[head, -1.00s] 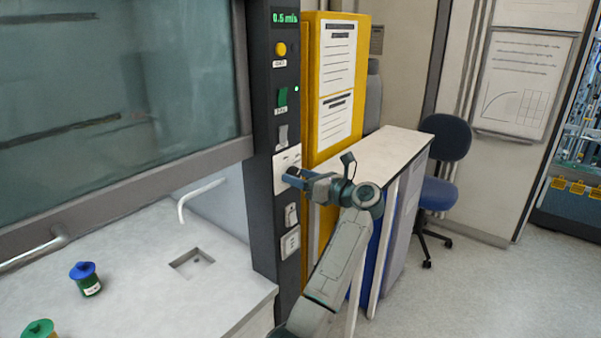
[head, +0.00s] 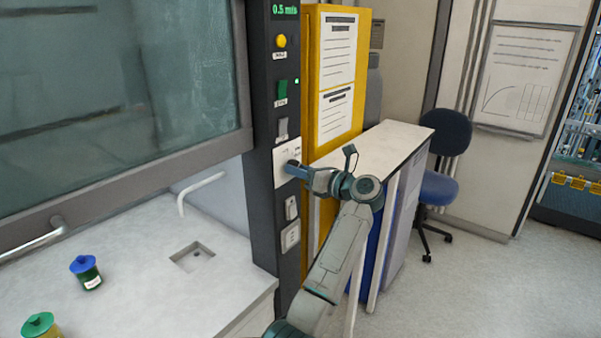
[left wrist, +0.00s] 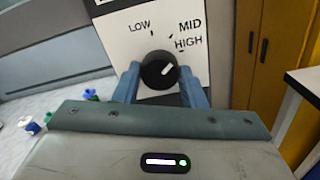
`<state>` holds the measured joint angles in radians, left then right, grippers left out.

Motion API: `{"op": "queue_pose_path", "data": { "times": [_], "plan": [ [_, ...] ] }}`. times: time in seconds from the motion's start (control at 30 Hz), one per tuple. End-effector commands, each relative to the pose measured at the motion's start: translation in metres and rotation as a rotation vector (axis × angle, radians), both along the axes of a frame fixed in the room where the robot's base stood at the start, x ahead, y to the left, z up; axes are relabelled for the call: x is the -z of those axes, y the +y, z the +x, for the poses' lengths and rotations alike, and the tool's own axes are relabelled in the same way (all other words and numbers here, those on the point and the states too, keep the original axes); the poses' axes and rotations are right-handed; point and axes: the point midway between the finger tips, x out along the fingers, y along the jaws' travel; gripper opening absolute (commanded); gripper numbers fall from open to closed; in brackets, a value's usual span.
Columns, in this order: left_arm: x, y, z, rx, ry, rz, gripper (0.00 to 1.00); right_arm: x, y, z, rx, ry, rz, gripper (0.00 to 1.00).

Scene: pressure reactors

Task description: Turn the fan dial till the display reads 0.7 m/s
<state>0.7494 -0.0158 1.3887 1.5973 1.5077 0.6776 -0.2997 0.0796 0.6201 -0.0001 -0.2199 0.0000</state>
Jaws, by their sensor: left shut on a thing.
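The fan dial (left wrist: 159,70) is a round black knob with a white pointer mark, on a white plate printed LOW, MID and HIGH. Its mark points up and right, roughly toward HIGH. My left gripper (left wrist: 158,80) is shut on the dial, with a blue finger on each side. In the head view my left gripper (head: 292,171) is at the plate (head: 286,153) on the dark control column and hides the dial. The green display (head: 285,10) at the column's top reads 0.5 m/s. My right gripper is not in view.
A yellow button (head: 281,41), a green switch (head: 282,89) and a grey switch (head: 282,129) sit above the dial; sockets (head: 290,236) sit below. The hood's glass sash (head: 120,100) is left. Bottles (head: 87,271) stand on the bench. A white-topped counter (head: 375,150) is right.

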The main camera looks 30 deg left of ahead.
Motion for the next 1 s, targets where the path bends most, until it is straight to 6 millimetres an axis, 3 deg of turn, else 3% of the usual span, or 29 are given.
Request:
{"op": "queue_pose_path", "data": {
  "times": [0.6,1.0],
  "plan": [
    [-0.0015,-0.0001,0.0001,0.001,0.492,0.038,0.15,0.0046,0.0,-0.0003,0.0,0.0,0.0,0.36],
    [-0.0011,0.0,0.0001,0.001,0.653,0.052,0.15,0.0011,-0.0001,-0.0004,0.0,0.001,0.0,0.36]
  ]
}}
